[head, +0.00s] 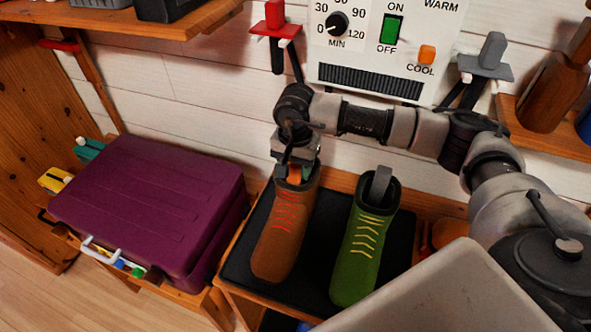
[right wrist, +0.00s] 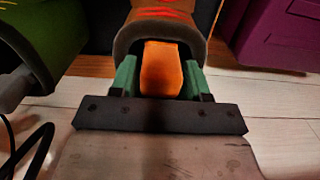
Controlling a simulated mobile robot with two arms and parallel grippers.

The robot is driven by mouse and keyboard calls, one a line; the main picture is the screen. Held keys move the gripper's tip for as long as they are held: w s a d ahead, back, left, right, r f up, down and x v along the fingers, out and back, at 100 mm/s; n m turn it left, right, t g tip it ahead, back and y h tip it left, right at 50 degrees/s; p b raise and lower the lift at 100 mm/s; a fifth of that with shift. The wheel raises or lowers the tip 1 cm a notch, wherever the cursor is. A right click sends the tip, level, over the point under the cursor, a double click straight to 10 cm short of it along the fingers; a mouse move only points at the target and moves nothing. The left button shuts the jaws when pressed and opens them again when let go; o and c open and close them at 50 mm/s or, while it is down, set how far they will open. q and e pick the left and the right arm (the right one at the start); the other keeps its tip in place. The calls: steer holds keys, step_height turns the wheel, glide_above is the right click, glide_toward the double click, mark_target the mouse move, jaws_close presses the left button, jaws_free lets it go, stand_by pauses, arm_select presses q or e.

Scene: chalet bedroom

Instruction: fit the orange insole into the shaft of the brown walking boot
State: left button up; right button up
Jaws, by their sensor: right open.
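The brown walking boot (head: 282,238) with red laces stands on a black mat (head: 240,262), its shaft opening towards the wall. The orange insole (head: 294,174) is in the mouth of the shaft; its end sticks out in the right wrist view (right wrist: 161,70), and the rest is hidden inside the boot. My right gripper (head: 297,170) is at the shaft opening. Its green fingers are open, one on either side of the insole's end, with gaps beside it. My left gripper is not in view.
A green boot (head: 357,250) with yellow laces and a grey piece (head: 380,185) in its shaft stands just right of the brown one. A purple case (head: 150,205) lies to the left. A white heater panel (head: 380,45) is on the wall above.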

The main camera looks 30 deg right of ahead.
step_height(320, 180, up, 11)
steer(key=shift+f+b, duration=0.2)
steer(key=shift+b, duration=0.25)
steer(key=shift+s+f, duration=0.1)
